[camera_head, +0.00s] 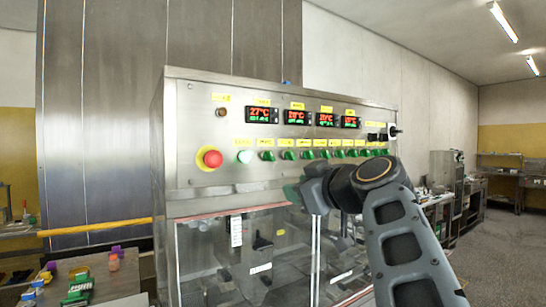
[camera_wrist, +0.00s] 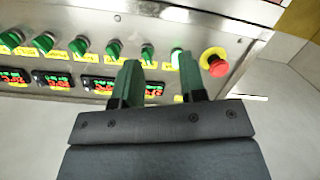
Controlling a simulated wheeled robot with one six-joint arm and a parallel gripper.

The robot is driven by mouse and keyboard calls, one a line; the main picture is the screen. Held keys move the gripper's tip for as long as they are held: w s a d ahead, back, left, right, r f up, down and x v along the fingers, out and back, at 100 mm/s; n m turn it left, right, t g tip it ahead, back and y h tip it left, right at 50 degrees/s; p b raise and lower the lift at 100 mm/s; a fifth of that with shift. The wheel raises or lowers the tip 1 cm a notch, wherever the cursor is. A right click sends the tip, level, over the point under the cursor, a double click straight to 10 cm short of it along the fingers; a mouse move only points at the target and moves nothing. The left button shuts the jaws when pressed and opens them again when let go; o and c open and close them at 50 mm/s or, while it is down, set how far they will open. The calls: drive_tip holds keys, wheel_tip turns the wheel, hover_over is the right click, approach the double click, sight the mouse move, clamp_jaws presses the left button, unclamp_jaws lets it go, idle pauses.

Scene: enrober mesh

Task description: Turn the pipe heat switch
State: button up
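The control panel (camera_head: 230,120) carries a row of several green rotary switches, one of them this switch (camera_head: 289,155), each under a yellow label. The labels are too small to read, so I cannot tell which is the pipe heat switch. My gripper (camera_head: 292,193) is in front of the panel's lower edge, below the switch row. In the wrist view, which shows the panel upside down, the two green fingers of my gripper (camera_wrist: 159,66) are apart with nothing between them. A green switch (camera_wrist: 147,51) shows beyond the gap, apart from the fingers.
A red emergency stop (camera_head: 209,158) on a yellow disc and a pale green button (camera_head: 244,157) sit left of the switches. Red-green displays (camera_head: 263,115) are above them. Clear guard panels (camera_head: 200,260) are below. A cluttered table (camera_head: 110,280) stands at left.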

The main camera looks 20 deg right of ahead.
drive_tip(key=n+t, duration=0.2)
approach(272, 156)
drive_tip(key=w+p, duration=0.3)
drive_tip(key=w, duration=0.2)
drive_tip(key=w+a+p, duration=0.1)
drive_tip(key=w+p, duration=0.1)
drive_tip(key=w, duration=0.1)
drive_tip(key=shift+w+r+p, duration=0.1)
drive_tip(key=shift+r+p, duration=0.2)
drive_tip(key=shift+w+f, duration=0.1)
drive_tip(key=shift+w, duration=0.65)
drive_tip(key=shift+c, duration=0.3)
drive_tip(key=c, duration=0.6)
drive_tip(key=shift+m, duration=0.3)
drive_tip(key=shift+c, duration=0.2)
